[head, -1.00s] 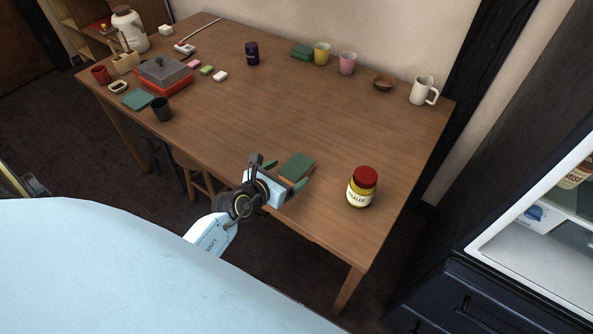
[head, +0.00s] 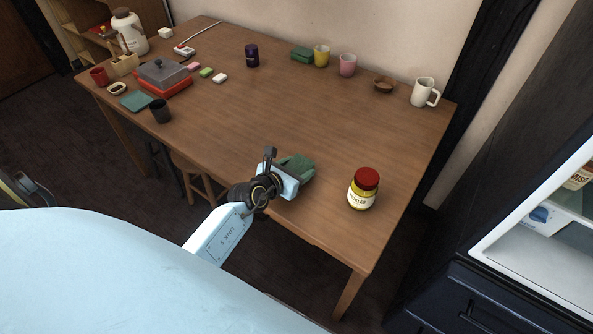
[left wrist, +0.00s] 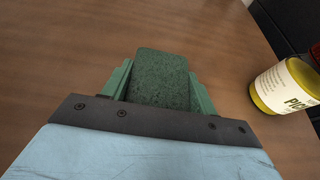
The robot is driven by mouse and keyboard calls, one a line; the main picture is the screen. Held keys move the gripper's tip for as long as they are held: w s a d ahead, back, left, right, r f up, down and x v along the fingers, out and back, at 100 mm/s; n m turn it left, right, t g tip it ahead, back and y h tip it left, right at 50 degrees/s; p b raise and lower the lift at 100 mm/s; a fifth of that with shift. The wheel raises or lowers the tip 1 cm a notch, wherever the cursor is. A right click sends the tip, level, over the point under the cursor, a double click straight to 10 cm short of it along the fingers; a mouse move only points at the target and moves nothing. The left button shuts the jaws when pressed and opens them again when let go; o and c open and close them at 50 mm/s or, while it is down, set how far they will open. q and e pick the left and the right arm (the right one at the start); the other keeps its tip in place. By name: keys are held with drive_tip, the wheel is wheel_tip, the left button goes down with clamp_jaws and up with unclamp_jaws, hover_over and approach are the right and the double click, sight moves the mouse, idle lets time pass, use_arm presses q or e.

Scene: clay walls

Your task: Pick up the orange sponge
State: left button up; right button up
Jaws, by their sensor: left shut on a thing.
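The sponge (left wrist: 163,78) shows its dark green rough face in the left wrist view, between the two green fingers of my left gripper (left wrist: 160,88). In the head view the left gripper (head: 297,170) is at the near edge of the wooden table, its fingers closed around the sponge. The sponge's orange side is hidden now; it showed earlier below the green top. I cannot tell whether the sponge is touching the table or slightly above it. My right gripper is not in view.
A pickle jar (head: 363,190) with a red lid stands close to the right of the gripper. Mugs, cups and a bowl (head: 385,86) line the far edge of the table (head: 300,120). A red-and-grey box (head: 165,75) is at the left. The table's middle is clear.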

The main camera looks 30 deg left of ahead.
sight(297, 167)
use_arm(q)
drive_tip(key=shift+r, duration=0.1)
drive_tip(key=shift+c, duration=0.2)
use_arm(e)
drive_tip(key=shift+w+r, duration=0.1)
use_arm(q)
drive_tip(key=shift+r+p, duration=0.3)
drive_tip(key=shift+r, duration=0.1)
wheel_tip(297, 167, up, 8)
drive_tip(key=p, duration=0.3)
drive_tip(key=shift+f+p, duration=0.1)
drive_tip(key=shift+p, duration=0.25)
drive_tip(key=shift+r, duration=0.6)
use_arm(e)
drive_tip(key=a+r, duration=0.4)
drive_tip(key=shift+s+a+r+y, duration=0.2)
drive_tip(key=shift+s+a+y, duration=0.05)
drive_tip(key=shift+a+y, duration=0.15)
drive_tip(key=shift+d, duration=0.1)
use_arm(q)
drive_tip(key=shift+o, duration=1.4)
drive_tip(key=shift+c, duration=1.1)
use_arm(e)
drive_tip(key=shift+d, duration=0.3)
